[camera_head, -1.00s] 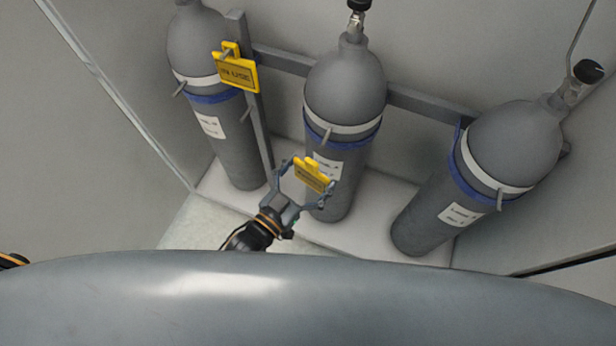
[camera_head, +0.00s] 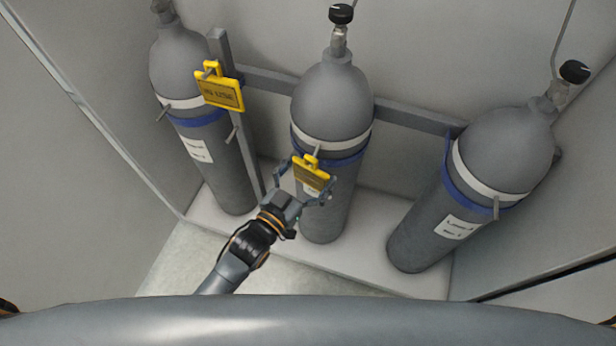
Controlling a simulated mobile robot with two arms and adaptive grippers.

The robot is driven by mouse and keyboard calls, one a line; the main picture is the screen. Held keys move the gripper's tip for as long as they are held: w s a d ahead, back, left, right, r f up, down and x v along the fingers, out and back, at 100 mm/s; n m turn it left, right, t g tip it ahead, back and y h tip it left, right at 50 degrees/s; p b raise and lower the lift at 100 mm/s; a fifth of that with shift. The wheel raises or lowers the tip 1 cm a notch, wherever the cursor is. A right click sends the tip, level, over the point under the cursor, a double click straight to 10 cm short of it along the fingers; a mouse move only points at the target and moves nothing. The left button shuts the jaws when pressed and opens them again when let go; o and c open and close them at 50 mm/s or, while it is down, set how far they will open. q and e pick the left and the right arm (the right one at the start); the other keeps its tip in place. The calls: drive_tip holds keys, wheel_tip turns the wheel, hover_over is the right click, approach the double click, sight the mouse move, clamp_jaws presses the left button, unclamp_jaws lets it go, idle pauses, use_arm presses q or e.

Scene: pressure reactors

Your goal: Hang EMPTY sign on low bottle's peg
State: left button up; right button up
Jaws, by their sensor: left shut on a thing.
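My left gripper (camera_head: 308,174) is shut on a yellow sign (camera_head: 313,178) with dark lettering too small to read. It holds the sign in front of the middle grey bottle (camera_head: 332,108), just below its white band. The bottle's short peg (camera_head: 316,151) shows at the sign's top edge. I cannot tell whether the sign's hole is around the peg or only close to it. A second yellow sign (camera_head: 220,92), which read IN USE earlier, hangs at the left bottle (camera_head: 183,62) and its upright post. My right gripper is not in view.
A third grey bottle (camera_head: 505,143) leans in view at the right, with its own peg (camera_head: 496,208). A grey rail (camera_head: 420,115) runs behind the bottles. They stand on a pale ledge (camera_head: 365,245), with walls behind and at the sides.

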use_arm(q)
drive_tip(key=shift+w+d+f+b, duration=0.1)
drive_tip(key=shift+w+d+b, duration=0.1)
drive_tip(key=shift+w, duration=0.2)
drive_tip(key=shift+w+d+b, duration=0.1)
drive_tip(key=shift+w+b, duration=0.05)
drive_tip(key=shift+w, duration=0.25)
drive_tip(key=shift+w+d+f, duration=0.15)
drive_tip(key=shift+w+f, duration=0.2)
drive_tip(key=shift+w, duration=0.25)
drive_tip(key=o, duration=0.8)
drive_tip(key=shift+f, duration=0.1)
